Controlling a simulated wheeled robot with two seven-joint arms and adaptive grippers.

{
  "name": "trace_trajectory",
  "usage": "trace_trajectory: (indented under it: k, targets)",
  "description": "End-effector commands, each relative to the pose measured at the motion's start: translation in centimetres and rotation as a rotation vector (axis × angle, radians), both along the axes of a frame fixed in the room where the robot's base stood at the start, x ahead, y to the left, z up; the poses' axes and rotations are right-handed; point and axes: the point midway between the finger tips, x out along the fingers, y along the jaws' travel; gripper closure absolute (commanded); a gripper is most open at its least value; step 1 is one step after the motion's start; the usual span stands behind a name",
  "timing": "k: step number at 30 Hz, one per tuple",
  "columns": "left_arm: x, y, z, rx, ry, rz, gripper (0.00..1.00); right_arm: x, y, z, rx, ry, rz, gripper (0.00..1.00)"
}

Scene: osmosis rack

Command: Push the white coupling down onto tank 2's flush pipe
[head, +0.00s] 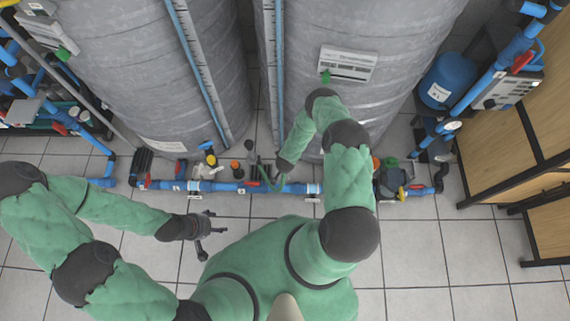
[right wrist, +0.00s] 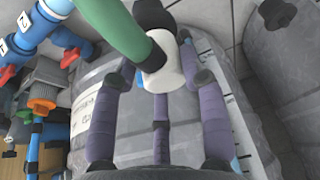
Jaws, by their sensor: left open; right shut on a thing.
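In the right wrist view, the white coupling (right wrist: 163,72) sits between the purple-grey fingers of my right gripper (right wrist: 164,80), which is shut on it. A green hose (right wrist: 112,28) with a dark end meets the coupling. In the head view my right gripper (head: 268,170) is low in front of the gap between two large grey tanks; the coupling cannot be made out there. The flush pipe cannot be picked out, and I cannot tell whether the coupling touches it. My left gripper (head: 208,225) is open and empty above the floor tiles.
The left grey tank (head: 110,70) and right grey tank (head: 390,50) stand behind a low blue pipe run (head: 220,187) with valves and fittings. A blue vessel (head: 447,80) and wooden panels (head: 520,130) stand at right. Tiled floor (head: 420,250) is clear at front right.

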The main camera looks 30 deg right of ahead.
Motion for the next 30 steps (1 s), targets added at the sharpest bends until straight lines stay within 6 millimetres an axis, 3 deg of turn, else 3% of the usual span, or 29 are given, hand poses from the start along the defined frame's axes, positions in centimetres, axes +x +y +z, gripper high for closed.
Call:
trace_trajectory:
  k: [26, 27, 29, 30]
  targets:
    - [0.0, 0.0, -0.41, 0.0, 0.0, 0.0, 0.35, 0.04, -0.02, -0.78, 0.0, 0.001, 0.0, 0.86]
    - [0.0, 0.0, -0.39, 0.0, 0.0, 0.0, 0.35, 0.05, -0.02, -0.75, 0.0, 0.0, 0.0, 0.49]
    - [0.0, 0.0, -0.38, 0.0, 0.0, 0.0, 0.35, 0.04, -0.02, -0.73, 0.001, 0.0, 0.0, 0.32]
    - [0.0, 0.0, -0.37, 0.0, 0.0, 0.0, 0.35, 0.04, -0.02, -0.72, 0.001, 0.0, 0.0, 0.3]
